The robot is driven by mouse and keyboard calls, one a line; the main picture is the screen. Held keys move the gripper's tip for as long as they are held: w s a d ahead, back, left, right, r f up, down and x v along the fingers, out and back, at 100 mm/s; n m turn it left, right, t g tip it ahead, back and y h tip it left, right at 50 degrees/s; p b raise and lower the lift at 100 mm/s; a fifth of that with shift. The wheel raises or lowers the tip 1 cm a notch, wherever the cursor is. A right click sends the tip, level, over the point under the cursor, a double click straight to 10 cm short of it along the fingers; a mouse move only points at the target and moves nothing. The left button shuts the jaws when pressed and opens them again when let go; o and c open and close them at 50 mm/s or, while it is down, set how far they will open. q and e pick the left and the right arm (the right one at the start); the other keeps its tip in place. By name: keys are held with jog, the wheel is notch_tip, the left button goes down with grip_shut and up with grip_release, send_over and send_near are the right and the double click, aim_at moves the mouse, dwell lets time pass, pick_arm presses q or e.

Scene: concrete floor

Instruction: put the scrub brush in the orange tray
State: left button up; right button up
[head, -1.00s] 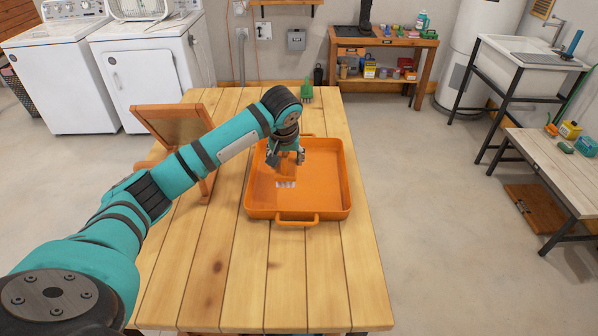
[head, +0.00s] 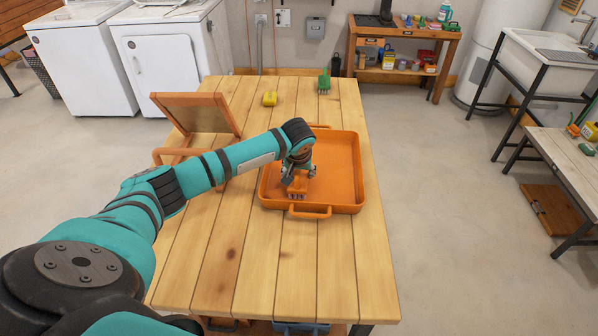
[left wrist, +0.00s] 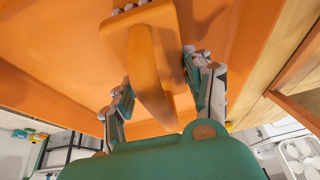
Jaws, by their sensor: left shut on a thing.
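The scrub brush (head: 297,187) is orange with pale bristles. My left gripper (head: 299,174) is shut on it and holds it inside the outline of the orange tray (head: 358,172), near the tray's front left part. In the left wrist view the brush (left wrist: 152,65) lies between the two fingers of the gripper (left wrist: 160,92), bristles at the top edge, with the orange tray floor (left wrist: 60,60) behind it. I cannot tell whether the brush touches the tray floor. My right gripper is not in view.
The tray stands on a wooden table (head: 255,265). A tilted wooden frame (head: 195,112) stands left of the tray. A yellow object (head: 270,98) and a green brush (head: 324,80) lie at the table's far end. The table front is clear.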

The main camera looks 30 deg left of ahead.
pick_arm(q)
jog(key=o, duration=1.5)
jog(key=shift+o, duration=0.2)
jog(key=b+v, duration=0.1)
jog(key=v, duration=1.1)
